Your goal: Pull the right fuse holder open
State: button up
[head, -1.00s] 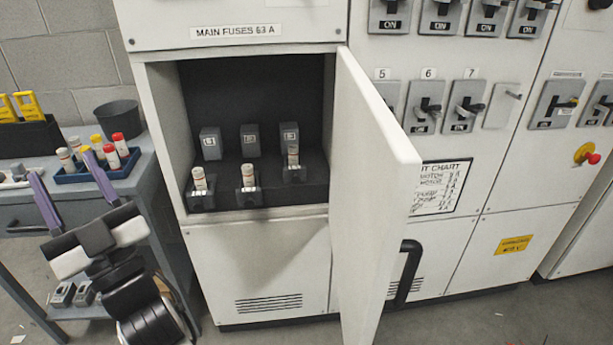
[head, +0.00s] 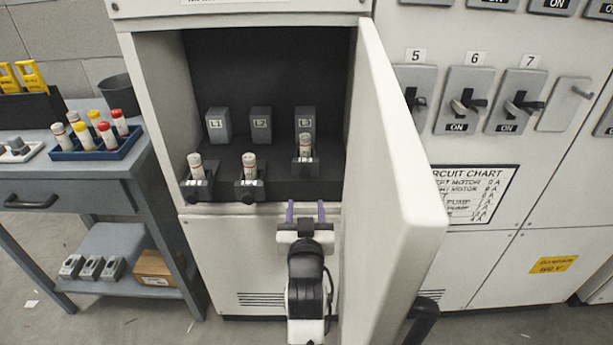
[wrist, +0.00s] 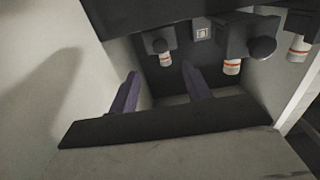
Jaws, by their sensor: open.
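The right fuse holder (head: 304,168) is a dark block with a round knob on its front, below the L3 block. A pale fuse with a reddish band (head: 305,146) stands upright in it. It sits farther back than the left (head: 197,187) and middle (head: 249,190) holders, which also carry fuses. My gripper (head: 306,211) is open and empty, in front of and below the right holder, apart from it. In the wrist view, which looks upside down, the purple fingers of my gripper (wrist: 161,86) are spread, and the right holder (wrist: 160,40) shows beyond them.
The open cabinet door (head: 400,170) stands close to the right of my arm. The compartment's front sill (head: 225,211) lies just below finger height. A grey workbench (head: 75,175) with a blue fuse tray (head: 90,150) stands at the left. The space before the lower panel is otherwise free.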

aim_at(305, 176)
jog(key=w+p, duration=0.1)
jog(key=w, duration=1)
grip_shut()
